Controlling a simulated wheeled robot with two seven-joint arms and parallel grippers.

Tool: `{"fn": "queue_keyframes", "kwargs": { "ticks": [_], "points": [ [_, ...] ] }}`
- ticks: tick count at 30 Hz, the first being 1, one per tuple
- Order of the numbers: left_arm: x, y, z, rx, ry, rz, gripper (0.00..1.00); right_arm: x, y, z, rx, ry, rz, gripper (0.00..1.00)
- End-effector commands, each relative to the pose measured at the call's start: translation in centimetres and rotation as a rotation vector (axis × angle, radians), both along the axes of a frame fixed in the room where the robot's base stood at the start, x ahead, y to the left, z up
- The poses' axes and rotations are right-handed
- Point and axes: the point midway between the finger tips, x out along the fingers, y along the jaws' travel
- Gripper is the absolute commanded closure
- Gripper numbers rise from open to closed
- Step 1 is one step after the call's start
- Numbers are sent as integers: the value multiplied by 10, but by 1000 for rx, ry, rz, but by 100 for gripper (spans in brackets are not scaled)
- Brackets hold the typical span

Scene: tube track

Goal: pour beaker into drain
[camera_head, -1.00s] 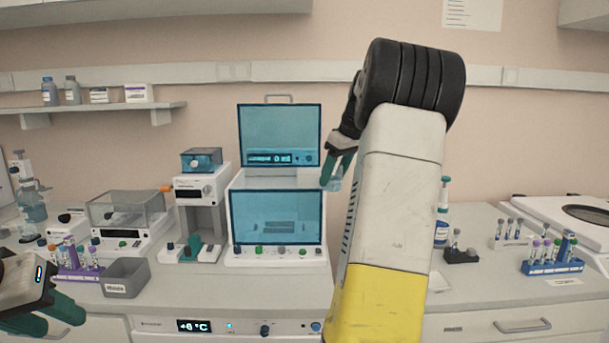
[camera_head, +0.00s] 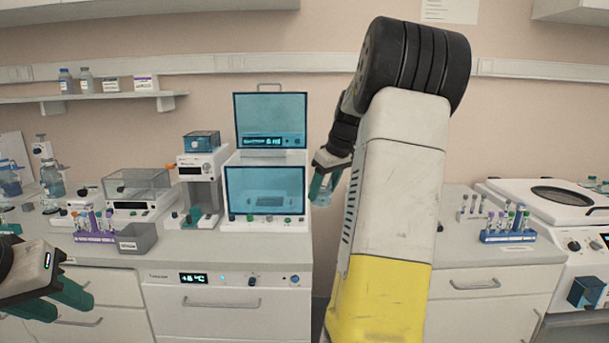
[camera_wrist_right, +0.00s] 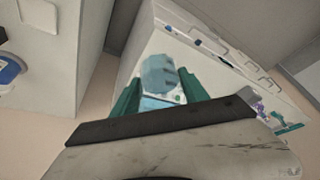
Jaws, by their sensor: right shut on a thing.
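My right gripper (camera_head: 326,188) is shut on the beaker (camera_head: 322,196), a small clear, bluish vessel partly hidden by the green fingers in the head view. In the right wrist view the beaker (camera_wrist_right: 160,76) sits between the two green fingertips of the right gripper (camera_wrist_right: 158,92). It is in the air, in front of the gap right of the analyser. I cannot tell its tilt or how much liquid is in it. My left gripper (camera_head: 58,298) is at the lower left, empty, with its green fingers apart. I cannot make out a drain in either view.
A white bench holds a blue-windowed device (camera_head: 265,190), a grey bin (camera_head: 137,238) and a purple tube rack (camera_head: 95,236). A gap separates it from the right-hand counter, with a blue tube rack (camera_head: 508,237) and a white machine with a round dark window (camera_head: 562,196).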

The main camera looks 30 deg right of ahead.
Motion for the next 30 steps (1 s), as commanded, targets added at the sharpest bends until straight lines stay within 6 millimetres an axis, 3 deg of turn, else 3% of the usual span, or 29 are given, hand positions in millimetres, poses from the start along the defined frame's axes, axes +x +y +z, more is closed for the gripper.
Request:
{"fn": "queue_keyframes", "kwargs": {
  "ticks": [11, 21, 30],
  "points": [
    [0, 0, 0, 0, 0, 0, 64, 3, 56, -89, -2, 13, -63, 86],
    [0, 0, 0, 0, 0, 0, 64, 3, 157, -235, 10, 20, -165, 86],
    [0, 0, 0, 0, 0, 0, 64, 1, 222, -327, 16, 7, -235, 86]
  ]
}}
